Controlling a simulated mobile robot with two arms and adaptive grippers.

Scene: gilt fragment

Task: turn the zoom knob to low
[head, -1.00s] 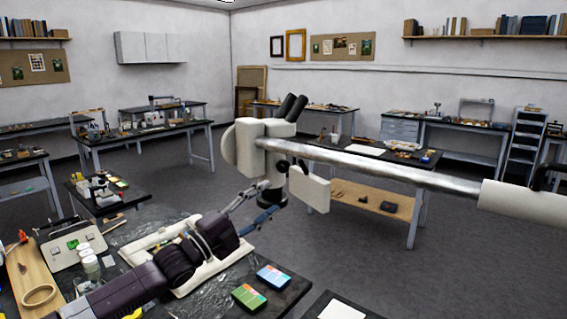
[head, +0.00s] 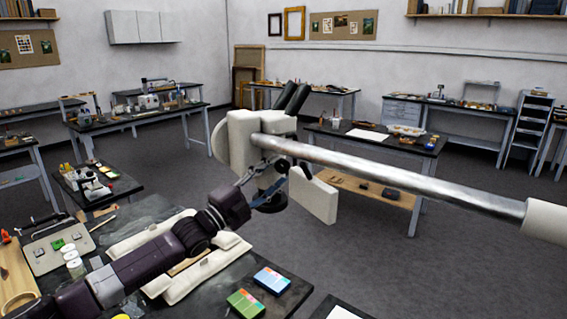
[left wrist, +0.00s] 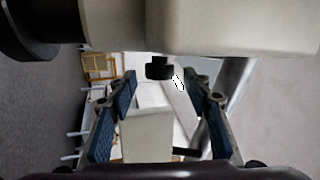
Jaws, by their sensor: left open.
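The microscope (head: 242,140) is a cream body with black eyepieces (head: 291,98), hung on a metal boom. My left gripper (head: 271,175) is open at the underside of the microscope, its blue-padded fingers pointing up at it. In the left wrist view a small black knob (left wrist: 158,68) with a white marking beside it stands out from the cream housing (left wrist: 230,25). It lies between and just beyond the open fingertips (left wrist: 162,86), with a gap on each side. I cannot read the marking. In the head view the knob is hidden. My right gripper is not in view.
A cream plate (head: 313,195) hangs beside the fingers. Below, the black bench holds pale sandbag-like rests (head: 205,275), a green box (head: 246,302) and a blue box (head: 272,280). Open floor lies to the right.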

